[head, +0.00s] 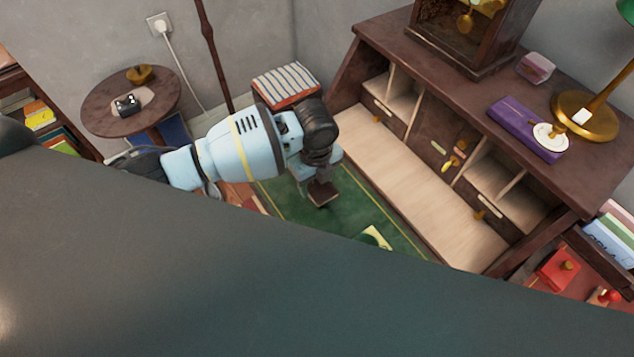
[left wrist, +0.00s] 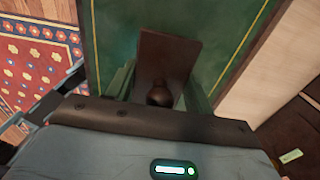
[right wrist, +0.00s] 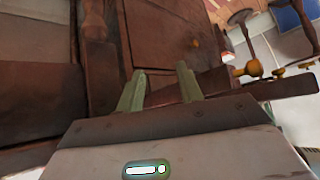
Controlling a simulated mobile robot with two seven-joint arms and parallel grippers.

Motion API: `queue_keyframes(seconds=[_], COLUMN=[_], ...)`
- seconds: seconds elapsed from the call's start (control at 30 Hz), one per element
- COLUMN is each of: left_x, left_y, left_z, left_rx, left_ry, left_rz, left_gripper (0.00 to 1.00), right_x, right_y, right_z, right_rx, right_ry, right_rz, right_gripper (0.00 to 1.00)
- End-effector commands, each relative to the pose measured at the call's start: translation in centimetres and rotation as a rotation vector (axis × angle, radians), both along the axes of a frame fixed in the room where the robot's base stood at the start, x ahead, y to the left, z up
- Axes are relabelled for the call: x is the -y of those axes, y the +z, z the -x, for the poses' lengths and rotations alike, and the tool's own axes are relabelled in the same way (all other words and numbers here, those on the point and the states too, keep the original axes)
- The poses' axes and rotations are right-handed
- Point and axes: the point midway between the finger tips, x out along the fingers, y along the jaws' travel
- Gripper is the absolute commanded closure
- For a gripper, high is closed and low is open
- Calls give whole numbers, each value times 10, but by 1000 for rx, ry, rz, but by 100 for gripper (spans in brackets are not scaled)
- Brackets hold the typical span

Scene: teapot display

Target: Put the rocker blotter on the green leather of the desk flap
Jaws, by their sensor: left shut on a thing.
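The rocker blotter (head: 322,193) is a dark brown block with a round knob. It also shows in the left wrist view (left wrist: 166,55), with the knob between the fingers. My left gripper (left wrist: 160,90) is shut on the knob. In the head view the left gripper (head: 322,172) is over the desk flap, and the blotter is over its green leather (head: 345,212). I cannot tell whether the blotter touches the leather. My right gripper (right wrist: 160,90) is open and empty in the right wrist view, near dark brown wooden furniture. It is not in the head view.
A pale yellow-green paper (head: 377,237) lies on the leather. Behind the flap stands the desk's pigeonhole part with a pale wood floor (head: 420,200). A striped box (head: 287,82) is beyond my left wrist. My own dark body hides the near part of the flap.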

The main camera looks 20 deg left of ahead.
Motion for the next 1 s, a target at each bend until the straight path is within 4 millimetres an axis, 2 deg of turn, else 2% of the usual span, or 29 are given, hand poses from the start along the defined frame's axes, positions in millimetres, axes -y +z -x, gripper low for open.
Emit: queue_keyframes(seconds=[0.27, 0.43, 0.57, 1.0], left_x=[-2, -3, -2, -2], left_y=[0, -23, -34, -39], left_z=[-10, -11, -11, -11], left_rx=[2, -2, 1, 2], left_ry=[2, 1, 1, 1], left_rz=[2, 1, 2, 3], left_gripper=[78, 78, 78, 78], right_x=[-2, -2, -2, -2], right_y=[-1, -3, -3, -5], right_z=[1, 2, 2, 4], right_rx=[-3, -7, -8, -12], right_ry=[-4, -4, -4, -2], right_rz=[-4, -6, -6, -4], right_gripper=[64, 64, 64, 64])
